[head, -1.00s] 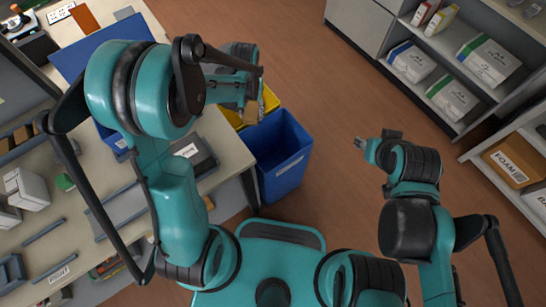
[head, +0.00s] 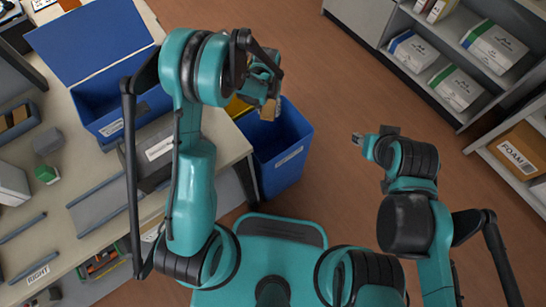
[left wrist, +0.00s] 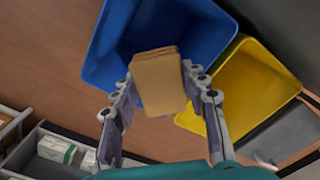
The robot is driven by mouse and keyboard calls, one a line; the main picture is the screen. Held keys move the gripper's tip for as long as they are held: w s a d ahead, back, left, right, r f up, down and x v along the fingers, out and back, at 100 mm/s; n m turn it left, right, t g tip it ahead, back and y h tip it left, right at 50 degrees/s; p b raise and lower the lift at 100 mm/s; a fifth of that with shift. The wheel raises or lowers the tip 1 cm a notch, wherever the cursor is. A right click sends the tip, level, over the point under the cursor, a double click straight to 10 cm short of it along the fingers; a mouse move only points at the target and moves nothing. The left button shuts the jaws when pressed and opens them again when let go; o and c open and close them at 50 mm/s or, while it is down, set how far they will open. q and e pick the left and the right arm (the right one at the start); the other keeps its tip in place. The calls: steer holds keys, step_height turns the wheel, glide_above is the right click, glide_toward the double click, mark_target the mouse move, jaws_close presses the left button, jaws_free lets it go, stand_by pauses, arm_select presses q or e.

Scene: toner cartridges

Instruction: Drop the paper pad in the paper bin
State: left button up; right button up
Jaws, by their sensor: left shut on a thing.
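A tan paper pad (left wrist: 158,82) is held between the fingers of my left gripper (left wrist: 160,92), which is shut on it. In the left wrist view the pad shows over the opening of a blue bin (left wrist: 108,48). The pad (head: 269,110) and left gripper (head: 269,98) also show in the head view, above the blue bin (head: 286,160). A yellow bin (left wrist: 250,85) stands beside the blue one; in the head view the arm mostly hides it. The bin labels are unreadable. My right gripper (head: 360,139) is away over the floor, its fingers too small to judge.
A table (head: 225,140) on the left carries an open blue box (head: 120,115) with its lid up and a dark labelled device (head: 155,150). The floor between is clear.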

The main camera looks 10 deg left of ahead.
arm_select(q)
steer(key=shift+f+b, duration=1.85)
steer(key=shift+f, duration=1.2)
steer(key=o, duration=0.8)
steer(key=shift+o, duration=0.2)
step_height(320, 180, up, 12)
steer(key=shift+r, duration=0.1)
